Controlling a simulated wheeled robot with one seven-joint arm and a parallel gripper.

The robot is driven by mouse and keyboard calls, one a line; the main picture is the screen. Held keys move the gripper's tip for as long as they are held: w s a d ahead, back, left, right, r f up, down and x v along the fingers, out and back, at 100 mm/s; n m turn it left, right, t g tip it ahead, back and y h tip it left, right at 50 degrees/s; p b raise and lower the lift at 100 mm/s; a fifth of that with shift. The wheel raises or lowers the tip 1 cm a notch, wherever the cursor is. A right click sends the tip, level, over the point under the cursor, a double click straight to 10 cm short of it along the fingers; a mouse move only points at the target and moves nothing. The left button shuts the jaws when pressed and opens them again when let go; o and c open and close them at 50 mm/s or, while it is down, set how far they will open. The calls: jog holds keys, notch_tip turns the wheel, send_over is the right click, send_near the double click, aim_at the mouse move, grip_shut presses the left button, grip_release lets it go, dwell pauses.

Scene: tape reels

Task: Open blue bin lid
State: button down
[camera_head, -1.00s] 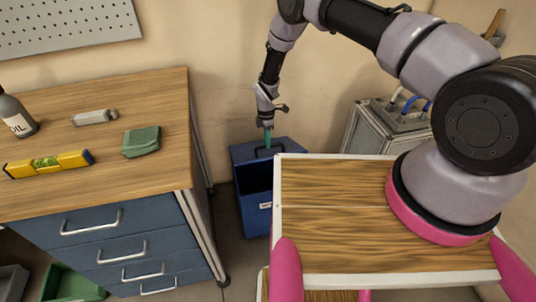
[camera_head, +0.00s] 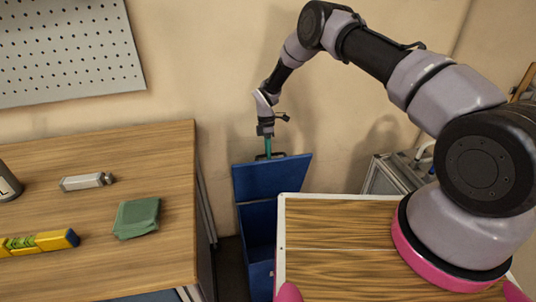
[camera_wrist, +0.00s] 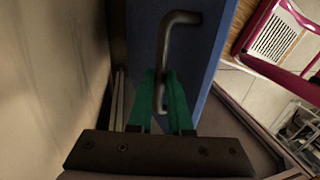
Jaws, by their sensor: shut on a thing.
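The blue bin (camera_head: 258,235) stands on the floor between the workbench and my wooden top. Its lid (camera_head: 272,178) is raised and stands steeply up at the back, with the bin's inside showing below it. In the wrist view the lid (camera_wrist: 212,50) is a blue panel with a dark bar handle (camera_wrist: 180,45). My gripper (camera_head: 268,147) is at the lid's upper edge. In the wrist view its green fingers (camera_wrist: 163,90) are shut on the handle's lower part, which is partly hidden between them.
The wooden workbench (camera_head: 90,215) is left of the bin, with a green cloth (camera_head: 137,217), a yellow level (camera_head: 40,243) and a grey block (camera_head: 86,182) on it. The wall is close behind the lid. A grey metal cabinet (camera_head: 385,178) stands to the right.

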jog(key=shift+w+d+f, duration=0.1)
jog(key=shift+w+f, duration=0.05)
jog(key=shift+w, duration=0.15)
jog(key=c, duration=0.8)
grip_release()
jog(key=shift+c, duration=0.2)
jog(key=v, duration=1)
jog(key=shift+r, duration=0.4)
jog(key=shift+w, duration=0.1)
